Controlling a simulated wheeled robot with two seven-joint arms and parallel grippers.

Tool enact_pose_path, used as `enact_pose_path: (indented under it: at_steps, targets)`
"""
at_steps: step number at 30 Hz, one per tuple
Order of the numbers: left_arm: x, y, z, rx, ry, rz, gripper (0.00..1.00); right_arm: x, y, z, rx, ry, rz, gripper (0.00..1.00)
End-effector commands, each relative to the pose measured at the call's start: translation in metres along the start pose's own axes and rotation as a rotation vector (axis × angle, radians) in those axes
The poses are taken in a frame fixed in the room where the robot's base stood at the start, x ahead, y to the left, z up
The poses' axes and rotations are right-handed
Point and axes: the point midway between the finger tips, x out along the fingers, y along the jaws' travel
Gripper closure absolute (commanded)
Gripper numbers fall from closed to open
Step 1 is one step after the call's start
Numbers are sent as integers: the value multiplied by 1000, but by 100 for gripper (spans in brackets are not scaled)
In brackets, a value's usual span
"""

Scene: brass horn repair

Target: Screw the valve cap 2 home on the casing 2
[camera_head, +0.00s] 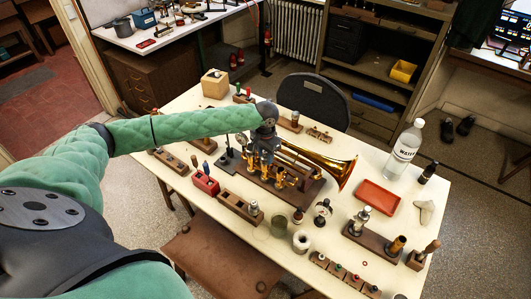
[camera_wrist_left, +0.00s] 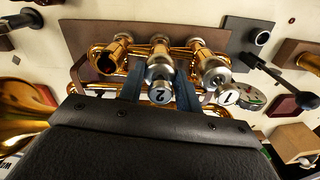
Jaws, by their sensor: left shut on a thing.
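The brass horn (camera_head: 330,170) lies on a brown board on the table, its bell to the right. My left gripper (camera_head: 266,150) is over its valves, pointing down. In the left wrist view, its dark fingers (camera_wrist_left: 160,88) are shut around the valve cap 2 (camera_wrist_left: 160,68), a silver cap with a button marked 2 above it. The cap is in line with the casing 2 (camera_wrist_left: 160,47), at its top; I cannot tell whether a gap is left. My right gripper is out of view.
A red tray (camera_head: 377,196), a clear water bottle (camera_head: 403,150) and a wooden block (camera_head: 215,84) stand on the table. A red box (camera_head: 205,183) and several wooden holders surround the horn. A dark chair (camera_head: 313,98) is behind the table.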

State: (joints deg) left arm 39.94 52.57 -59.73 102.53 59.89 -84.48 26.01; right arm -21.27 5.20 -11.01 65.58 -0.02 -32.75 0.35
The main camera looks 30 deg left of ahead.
Motion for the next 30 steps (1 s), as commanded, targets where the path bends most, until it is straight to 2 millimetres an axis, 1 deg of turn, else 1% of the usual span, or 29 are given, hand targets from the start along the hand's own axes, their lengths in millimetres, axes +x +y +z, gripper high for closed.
enact_pose_path:
  at_steps: [3,14,17,24,30]
  targets:
    - [0,-1,0,37,0,-2,93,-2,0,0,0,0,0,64]
    - [-1,-1,0,57,0,-1,93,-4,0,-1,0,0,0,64]
    - [-2,-1,0,116,0,-1,93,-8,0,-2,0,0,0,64]
    - [-1,-1,0,339,-2,-1,93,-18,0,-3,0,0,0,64]
    - [0,-1,0,478,-1,-1,93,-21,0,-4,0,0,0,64]
